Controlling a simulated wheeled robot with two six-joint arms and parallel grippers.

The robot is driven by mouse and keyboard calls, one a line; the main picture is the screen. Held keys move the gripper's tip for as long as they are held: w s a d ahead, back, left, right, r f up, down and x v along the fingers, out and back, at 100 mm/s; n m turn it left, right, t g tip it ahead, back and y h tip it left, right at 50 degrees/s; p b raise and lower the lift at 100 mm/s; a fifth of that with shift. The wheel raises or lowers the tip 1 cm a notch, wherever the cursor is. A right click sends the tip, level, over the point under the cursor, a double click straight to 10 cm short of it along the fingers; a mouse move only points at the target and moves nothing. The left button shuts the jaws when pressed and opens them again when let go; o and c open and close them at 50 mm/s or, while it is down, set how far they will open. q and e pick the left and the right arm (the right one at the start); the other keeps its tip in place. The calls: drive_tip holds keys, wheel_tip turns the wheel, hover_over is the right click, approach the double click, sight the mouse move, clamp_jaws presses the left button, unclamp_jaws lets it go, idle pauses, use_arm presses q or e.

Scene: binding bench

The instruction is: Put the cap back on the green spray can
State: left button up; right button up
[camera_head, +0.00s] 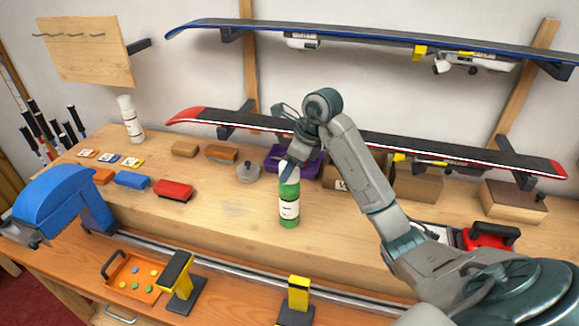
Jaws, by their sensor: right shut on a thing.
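The green spray can (289,211), with a white label band, stands upright on the wooden bench near the middle of the head view. My right gripper (290,165) is directly over its top, pointing down, with the arm coming in from the right. It is shut on a small white piece, apparently the cap (290,173), at the top of the can. The fingers partly hide the cap, and I cannot tell whether it is seated or just above the can. My left gripper is not in view.
A purple tray (276,161) and a round grey lidded item (248,172) are close behind the can. A white bottle (130,119) stands at the back left.

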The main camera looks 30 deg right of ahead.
drive_tip(key=shift+f+b, duration=0.5)
drive_tip(key=shift+b, duration=0.05)
idle(1.1)
drive_tip(key=o, duration=1.2)
drive_tip(key=shift+r+p, duration=0.75)
drive_tip(key=shift+r, duration=0.55)
drive_tip(key=shift+r+p, duration=1.75)
drive_tip(key=shift+p, duration=0.1)
